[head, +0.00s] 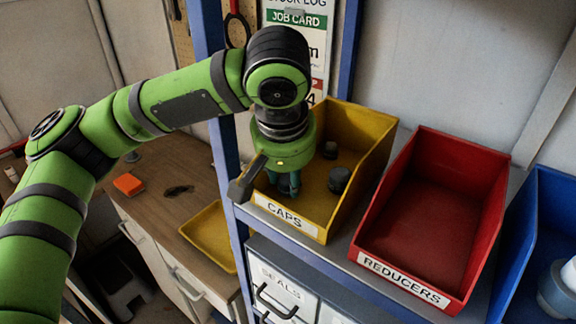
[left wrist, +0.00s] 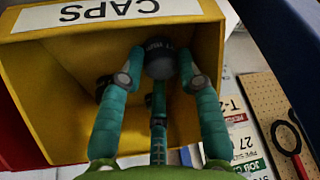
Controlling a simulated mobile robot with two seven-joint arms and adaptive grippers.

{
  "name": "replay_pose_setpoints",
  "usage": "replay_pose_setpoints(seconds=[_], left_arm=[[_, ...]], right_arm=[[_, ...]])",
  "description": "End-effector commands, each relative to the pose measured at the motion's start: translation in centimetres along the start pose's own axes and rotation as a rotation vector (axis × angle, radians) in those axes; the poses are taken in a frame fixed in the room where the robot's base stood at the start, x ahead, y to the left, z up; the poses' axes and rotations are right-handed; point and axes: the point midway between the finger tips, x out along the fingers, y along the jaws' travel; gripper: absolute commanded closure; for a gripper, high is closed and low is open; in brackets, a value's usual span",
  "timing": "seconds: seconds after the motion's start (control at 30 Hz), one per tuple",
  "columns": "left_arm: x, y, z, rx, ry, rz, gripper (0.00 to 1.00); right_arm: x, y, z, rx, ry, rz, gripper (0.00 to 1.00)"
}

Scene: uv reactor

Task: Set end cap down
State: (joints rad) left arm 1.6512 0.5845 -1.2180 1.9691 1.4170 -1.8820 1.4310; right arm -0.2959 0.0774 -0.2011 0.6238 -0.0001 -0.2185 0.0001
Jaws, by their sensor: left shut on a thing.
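My left gripper (head: 289,186) reaches down into the yellow CAPS bin (head: 373,152) near its front left side. In the left wrist view its teal fingers (left wrist: 160,78) are shut on a dark grey end cap (left wrist: 160,60). The held cap is hidden behind the fingers and palm in the head view. I cannot tell whether the held cap touches the bin floor. My right gripper is not in view.
An empty red REDUCERS bin (head: 436,215) stands right of the yellow bin, then a blue bin (head: 539,220) with a pale fitting. A blue upright post (head: 213,80) stands close left of the gripper. A yellow tray (head: 211,237) lies on the wooden bench (head: 160,205).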

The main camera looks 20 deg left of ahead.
Motion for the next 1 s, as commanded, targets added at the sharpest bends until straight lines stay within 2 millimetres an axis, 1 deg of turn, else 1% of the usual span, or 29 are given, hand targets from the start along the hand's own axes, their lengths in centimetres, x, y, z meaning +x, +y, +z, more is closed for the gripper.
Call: replay_pose_setpoints(seconds=[0.1, 0.3, 0.33, 0.37, 0.63, 0.77, 0.87, 1.0], left_arm=[[0.2, 0.0, 0.1, 0.000, 0.001, 0.002, 0.87], [0.3, 0.0, 0.1, 0.000, 0.001, 0.002, 0.87], [0.3, 0.0, 0.1, 0.000, 0.001, 0.002, 0.57], [0.3, 0.0, 0.1, 0.000, 0.001, 0.002, 0.55], [0.3, 0.0, 0.1, 0.000, 0.001, 0.001, 0.55], [-0.3, 0.1, 0.1, -0.001, 0.002, 0.002, 0.55], [-1.6, 0.1, 0.1, -0.002, 0.005, 0.003, 0.55], [-4.2, 0.1, 0.1, -0.002, 0.005, 0.004, 0.55]], right_arm=[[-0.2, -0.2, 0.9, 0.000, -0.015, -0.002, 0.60], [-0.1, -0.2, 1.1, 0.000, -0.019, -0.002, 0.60], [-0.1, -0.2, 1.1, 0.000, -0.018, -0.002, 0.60], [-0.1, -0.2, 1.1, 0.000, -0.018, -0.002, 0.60], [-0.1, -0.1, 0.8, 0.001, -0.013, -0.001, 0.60], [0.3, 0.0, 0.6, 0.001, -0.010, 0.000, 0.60], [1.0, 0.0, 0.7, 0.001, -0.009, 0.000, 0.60], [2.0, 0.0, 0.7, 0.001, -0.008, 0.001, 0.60]])
